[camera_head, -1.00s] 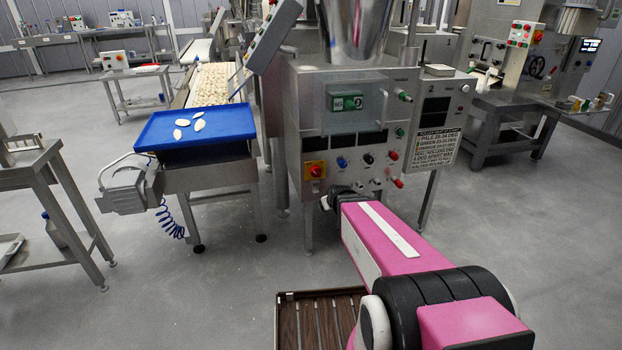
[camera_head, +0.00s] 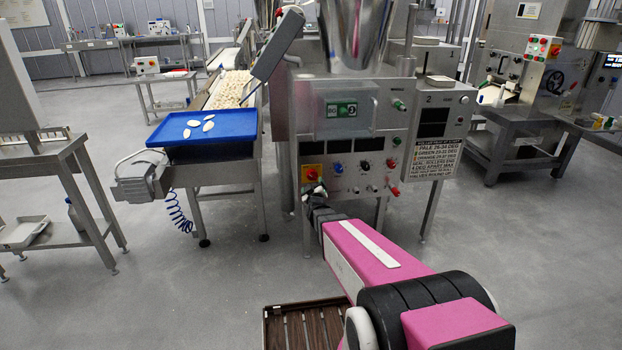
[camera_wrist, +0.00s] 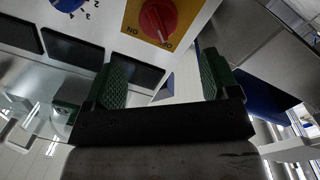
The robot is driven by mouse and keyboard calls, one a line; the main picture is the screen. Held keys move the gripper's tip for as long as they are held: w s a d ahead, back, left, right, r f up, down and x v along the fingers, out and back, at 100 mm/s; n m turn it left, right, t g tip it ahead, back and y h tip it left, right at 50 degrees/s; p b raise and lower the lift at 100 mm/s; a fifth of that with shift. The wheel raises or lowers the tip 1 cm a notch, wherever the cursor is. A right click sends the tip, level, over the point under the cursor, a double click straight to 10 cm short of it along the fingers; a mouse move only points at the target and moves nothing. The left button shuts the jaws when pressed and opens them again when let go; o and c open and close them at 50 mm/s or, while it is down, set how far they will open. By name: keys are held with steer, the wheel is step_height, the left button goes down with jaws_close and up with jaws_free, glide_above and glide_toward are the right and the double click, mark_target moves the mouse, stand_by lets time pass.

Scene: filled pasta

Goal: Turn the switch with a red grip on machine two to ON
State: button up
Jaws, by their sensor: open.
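Machine two (camera_head: 372,150) is the steel cabinet in the middle of the head view, with a "2" on its side box. Its switch with a red grip (camera_head: 312,174) sits on a yellow plate at the lower left of the front panel. In the wrist view the red grip (camera_wrist: 158,18) is at the top, with ON and OFF lettering upside down below it. Its pointer seems to face the OFF side. My gripper (camera_wrist: 163,80) is open and empty, its green pads spread on either side below the grip, apart from it. In the head view my gripper (camera_head: 314,190) overlaps the plate's lower edge.
A blue knob (camera_head: 338,168), a black knob and red knobs (camera_head: 394,191) sit right of the switch. A blue tray (camera_head: 205,128) on a conveyor stands to the left. A brown slatted crate (camera_head: 300,325) lies on the floor in front.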

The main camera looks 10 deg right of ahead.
mark_target(312, 177)
steer(key=w, duration=0.8)
steer(key=shift+w+d, duration=0.4)
steer(key=c, duration=0.9)
